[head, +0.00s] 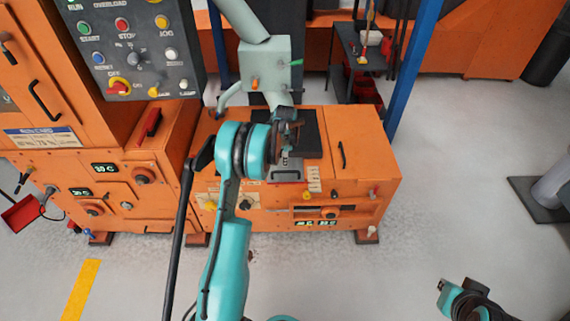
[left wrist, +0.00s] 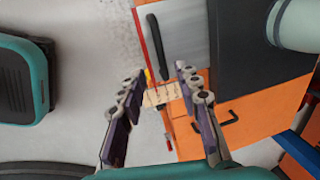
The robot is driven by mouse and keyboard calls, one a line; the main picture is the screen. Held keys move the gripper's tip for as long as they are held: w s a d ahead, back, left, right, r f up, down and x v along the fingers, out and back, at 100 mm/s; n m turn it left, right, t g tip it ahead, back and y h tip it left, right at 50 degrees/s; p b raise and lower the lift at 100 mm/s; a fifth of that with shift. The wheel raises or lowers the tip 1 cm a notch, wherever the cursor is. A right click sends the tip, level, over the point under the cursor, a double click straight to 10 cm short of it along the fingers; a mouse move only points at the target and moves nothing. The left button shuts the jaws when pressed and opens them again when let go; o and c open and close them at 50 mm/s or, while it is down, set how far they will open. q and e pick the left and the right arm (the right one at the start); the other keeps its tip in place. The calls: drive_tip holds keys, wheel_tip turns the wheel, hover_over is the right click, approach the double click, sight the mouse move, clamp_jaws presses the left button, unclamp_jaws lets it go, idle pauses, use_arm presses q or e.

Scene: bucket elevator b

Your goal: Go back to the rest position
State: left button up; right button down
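My left arm reaches up the middle of the head view. Its gripper (head: 289,140) is over the top of the low orange machine cabinet (head: 360,165), beneath the grey-green machine head. In the left wrist view the two dark fingers of my left gripper (left wrist: 157,80) are spread apart with nothing held between them. A black handle (left wrist: 157,35) on a grey plate shows beyond the fingertips; whether they touch it I cannot tell. A piece of my right arm (head: 470,300) shows at the lower right of the head view. Its fingers cannot be made out.
A control panel (head: 135,50) with buttons and a tall orange cabinet (head: 70,75) stand at the left. A blue post (head: 414,65) rises behind the low cabinet. A grey post base (head: 545,197) stands at the right edge.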

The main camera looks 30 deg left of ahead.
use_arm(q)
drive_tip(key=shift+s+d+r, duration=0.15)
drive_tip(key=shift+r, duration=0.75)
drive_tip(key=s+d+r+n+t, duration=0.1)
drive_tip(key=s+d+r+n, duration=0.2)
drive_tip(key=s+d+r, duration=0.45)
drive_tip(key=s+d+r+n+t, duration=0.15)
drive_tip(key=s+d+r, duration=0.3)
drive_tip(key=r, duration=0.55)
drive_tip(key=s+d+n+t, duration=0.1)
drive_tip(key=s+d+n, duration=0.2)
drive_tip(key=s, duration=0.7)
drive_tip(key=s+d+r+n+t+h, duration=0.1)
drive_tip(key=s+d+n, duration=0.3)
drive_tip(key=s+d, duration=0.4)
drive_tip(key=shift+s+t, duration=0.45)
drive_tip(key=shift+s, duration=0.45)
